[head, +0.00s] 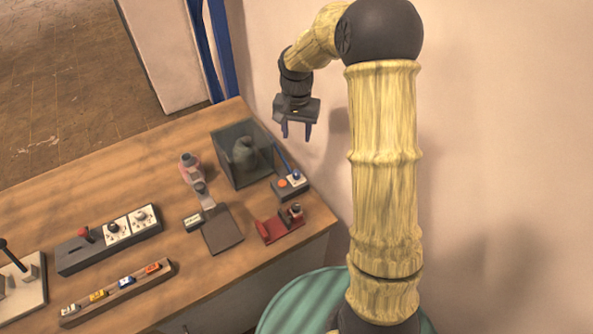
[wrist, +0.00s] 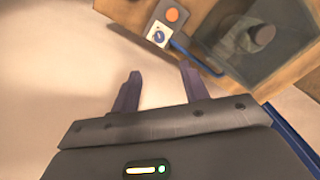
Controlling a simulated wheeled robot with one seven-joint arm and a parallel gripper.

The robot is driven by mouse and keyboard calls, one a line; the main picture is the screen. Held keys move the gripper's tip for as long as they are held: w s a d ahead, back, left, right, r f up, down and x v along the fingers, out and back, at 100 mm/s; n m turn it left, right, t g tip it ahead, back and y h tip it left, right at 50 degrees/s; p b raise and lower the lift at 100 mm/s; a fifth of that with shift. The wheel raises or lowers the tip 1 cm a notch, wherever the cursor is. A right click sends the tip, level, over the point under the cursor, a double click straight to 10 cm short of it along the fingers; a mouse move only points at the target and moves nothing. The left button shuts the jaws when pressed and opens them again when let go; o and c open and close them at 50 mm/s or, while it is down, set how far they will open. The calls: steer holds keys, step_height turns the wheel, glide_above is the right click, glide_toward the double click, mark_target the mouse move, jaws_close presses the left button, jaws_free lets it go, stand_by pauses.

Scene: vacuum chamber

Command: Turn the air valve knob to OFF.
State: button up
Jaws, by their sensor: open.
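A small grey control box (head: 290,187) stands at the right side of the wooden table. The knob's pointer direction and labels are too small to read. My gripper (head: 297,132) is open and empty, raised above and apart from the box. Its two fingers (wrist: 160,72) also show in the wrist view.
A clear chamber (head: 222,158) with a grey object inside stands beside the box. A red device (head: 279,229) sits in front. A long grey panel (head: 77,259) has a red lever and two white dials. A wooden rack (head: 100,311) holds small coloured pieces.

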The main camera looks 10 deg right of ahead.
mark_target(296, 172)
step_height(296, 172, down, 17)
steer(key=p, duration=0.3)
steer(key=shift+f, duration=0.2)
jaws_close()
